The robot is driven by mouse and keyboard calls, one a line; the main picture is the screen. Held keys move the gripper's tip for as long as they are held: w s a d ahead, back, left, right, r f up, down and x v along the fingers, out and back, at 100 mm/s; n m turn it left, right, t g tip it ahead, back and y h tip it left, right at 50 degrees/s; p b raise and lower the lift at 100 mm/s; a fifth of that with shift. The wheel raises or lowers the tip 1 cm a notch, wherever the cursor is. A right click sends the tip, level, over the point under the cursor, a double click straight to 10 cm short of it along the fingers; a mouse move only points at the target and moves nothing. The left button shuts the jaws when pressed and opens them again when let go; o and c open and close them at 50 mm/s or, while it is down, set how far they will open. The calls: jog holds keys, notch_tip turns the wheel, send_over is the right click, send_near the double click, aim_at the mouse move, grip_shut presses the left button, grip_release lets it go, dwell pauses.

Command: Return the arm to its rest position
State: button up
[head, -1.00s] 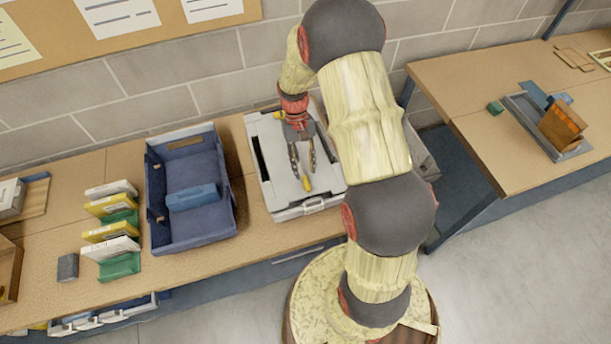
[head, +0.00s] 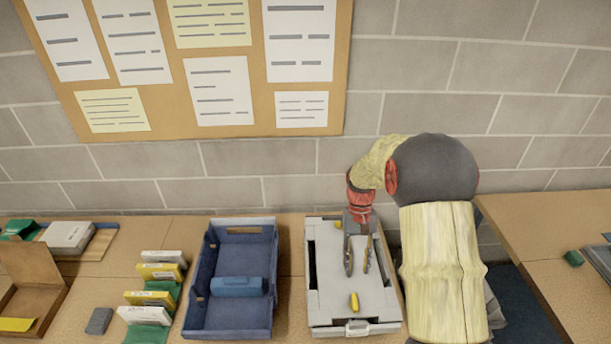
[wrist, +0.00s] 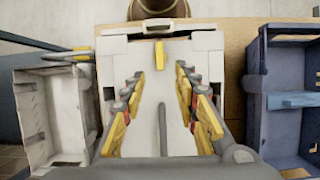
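My gripper (head: 357,270) points down over the closed grey case (head: 323,316) on the bench. Its two dark fingers stand apart with nothing between them. In the wrist view my gripper (wrist: 160,82) shows its yellow-padded fingers spread on both sides, with the pale case top below. My arm is bent, reaching from the lower right up and over to the case. I cannot tell whether the fingertips touch the case. A small yellow piece (head: 354,301) shows on the case, in front of the fingers.
A blue tray (head: 196,300) holding a blue block (head: 238,286) stands left of the case. Further left are upright boxes (head: 160,272), a dark grey block (head: 98,321) and a brown box (head: 35,262). A wall with a notice board (head: 355,60) rises behind. Another table (head: 535,220) stands right.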

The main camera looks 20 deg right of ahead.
jog(key=shift+w, duration=0.1)
jog(key=s+a+r+n+t+b, duration=0.1)
jog(key=s+a+r+t+b, duration=0.4)
jog(key=s, duration=0.4)
jog(key=s+a+r+n+t+h+b, duration=0.1)
jog(key=s+a+r+n+t+b, duration=0.1)
jog(key=s+a+r+t+b, duration=0.3)
jog(key=s+a+r+b, duration=0.1)
jog(key=s+a+b, duration=0.2)
jog(key=shift+s+a+r, duration=0.35)
jog(key=shift+s, duration=0.05)
dwell(0.5)
